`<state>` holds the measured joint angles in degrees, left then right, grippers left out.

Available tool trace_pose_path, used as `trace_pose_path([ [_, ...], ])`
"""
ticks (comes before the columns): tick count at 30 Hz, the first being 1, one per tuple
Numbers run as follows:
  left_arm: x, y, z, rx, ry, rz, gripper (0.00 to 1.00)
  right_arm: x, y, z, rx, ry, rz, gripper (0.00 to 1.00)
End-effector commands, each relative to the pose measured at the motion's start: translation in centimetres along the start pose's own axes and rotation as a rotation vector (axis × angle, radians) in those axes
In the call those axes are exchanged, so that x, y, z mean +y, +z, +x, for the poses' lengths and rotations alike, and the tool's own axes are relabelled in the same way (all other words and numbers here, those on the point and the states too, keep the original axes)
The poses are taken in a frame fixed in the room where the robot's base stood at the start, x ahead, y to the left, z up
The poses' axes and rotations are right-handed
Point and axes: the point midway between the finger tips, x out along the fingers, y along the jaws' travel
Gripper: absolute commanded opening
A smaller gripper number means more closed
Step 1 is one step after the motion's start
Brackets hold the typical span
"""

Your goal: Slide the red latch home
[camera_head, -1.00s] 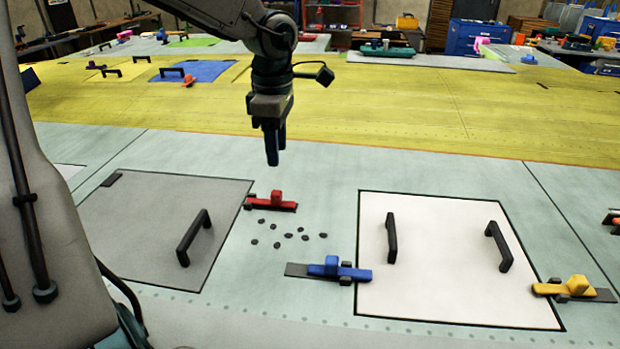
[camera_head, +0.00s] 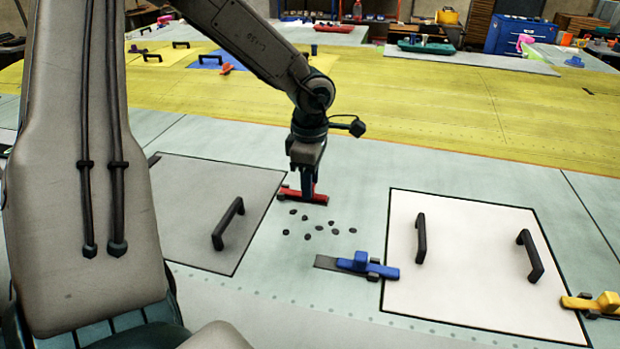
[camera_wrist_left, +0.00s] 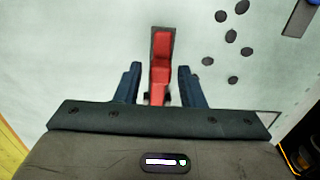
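The red latch (camera_head: 319,198) sits on the pale green wing skin at the right edge of the grey panel (camera_head: 200,185) in the head view. My left gripper (camera_head: 308,190) points down at it and hides part of it. In the left wrist view the red latch (camera_wrist_left: 161,55) lies between the two dark blue fingers of my left gripper (camera_wrist_left: 160,84), with a gap on each side. The gripper is open and is not clamped on the latch. My right gripper is out of view.
Several small dark pieces (camera_head: 320,228) lie loose in front of the latch. A blue latch (camera_head: 362,265) and a yellow latch (camera_head: 603,303) flank the white panel (camera_head: 465,290). Black handles (camera_head: 228,223) stand up from the panels.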

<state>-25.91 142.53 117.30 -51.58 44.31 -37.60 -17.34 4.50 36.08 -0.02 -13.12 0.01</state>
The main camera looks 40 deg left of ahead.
Motion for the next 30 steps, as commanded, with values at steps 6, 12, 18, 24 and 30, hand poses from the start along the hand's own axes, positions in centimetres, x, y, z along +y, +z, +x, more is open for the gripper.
trace_pose_path([
  [6, 0.0, 0.0, -0.1, 0.0, 0.001, 0.0, 0.0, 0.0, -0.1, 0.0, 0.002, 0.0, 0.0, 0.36],
  [12, 0.1, -0.3, 0.0, -0.003, 0.001, -0.001, 0.0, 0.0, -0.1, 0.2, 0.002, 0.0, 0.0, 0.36],
  [18, 0.1, -2.2, -0.1, -0.007, 0.002, -0.002, 0.0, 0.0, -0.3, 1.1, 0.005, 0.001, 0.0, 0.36],
  [24, 0.1, -3.7, -0.1, -0.004, 0.004, -0.001, 0.0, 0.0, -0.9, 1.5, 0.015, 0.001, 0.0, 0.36],
  [30, 0.1, -4.0, -0.2, 0.002, 0.004, 0.001, 0.0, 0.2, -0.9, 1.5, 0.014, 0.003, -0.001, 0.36],
])
